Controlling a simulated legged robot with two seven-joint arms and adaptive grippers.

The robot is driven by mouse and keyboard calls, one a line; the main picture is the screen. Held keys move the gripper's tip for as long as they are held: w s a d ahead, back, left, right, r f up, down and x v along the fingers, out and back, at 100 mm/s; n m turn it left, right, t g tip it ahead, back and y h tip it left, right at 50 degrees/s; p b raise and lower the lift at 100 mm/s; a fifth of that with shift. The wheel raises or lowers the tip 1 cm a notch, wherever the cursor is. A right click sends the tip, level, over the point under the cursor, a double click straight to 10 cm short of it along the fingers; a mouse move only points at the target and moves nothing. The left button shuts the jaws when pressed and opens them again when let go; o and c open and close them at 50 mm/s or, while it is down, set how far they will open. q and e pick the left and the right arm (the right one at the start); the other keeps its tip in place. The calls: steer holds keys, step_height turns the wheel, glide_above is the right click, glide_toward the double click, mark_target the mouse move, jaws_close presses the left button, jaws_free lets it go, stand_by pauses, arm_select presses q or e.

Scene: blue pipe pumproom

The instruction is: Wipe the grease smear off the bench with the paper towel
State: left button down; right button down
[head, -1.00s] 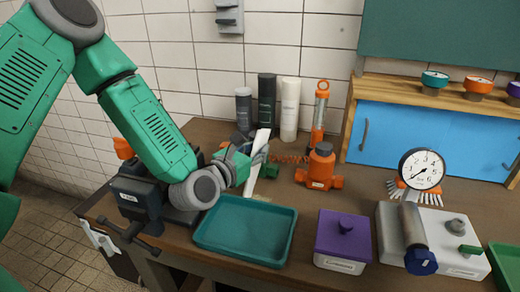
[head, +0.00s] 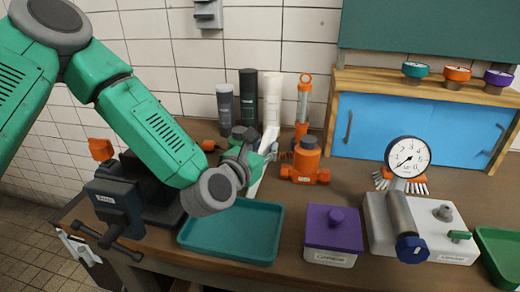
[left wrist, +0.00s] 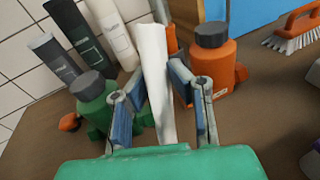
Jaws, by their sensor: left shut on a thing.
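The paper towel (left wrist: 153,75) is a white, upright folded strip between the blue-padded fingers of my left gripper (left wrist: 156,88) in the left wrist view. The gripper is shut on it. In the head view the left gripper (head: 262,158) is over the bench (head: 350,195), behind the teal tray, with the white towel (head: 270,138) partly showing. Whether the towel's lower end touches the bench is unclear. I cannot make out the grease smear; the gripper and towel hide part of the bench there. My right gripper is not in view.
An orange valve body (head: 304,162) stands close right of the gripper. A green one (left wrist: 92,100) is at its left. Several bottles (head: 248,97) stand behind. The teal tray (head: 232,232), vise (head: 115,205) and purple-lidded box (head: 333,230) line the front.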

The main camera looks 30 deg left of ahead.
arm_select(q)
steer(key=shift+a+f+b, duration=0.1)
steer(key=shift+f+b, duration=0.05)
steer(key=shift+b, duration=0.15)
steer(key=shift+a, duration=0.1)
steer(key=shift+s+a, duration=0.25)
steer(key=shift+a, duration=0.3)
steer(key=a, duration=0.2)
steer(key=s+a, duration=0.1)
steer(key=a, duration=0.1)
steer(key=shift+a, duration=0.4)
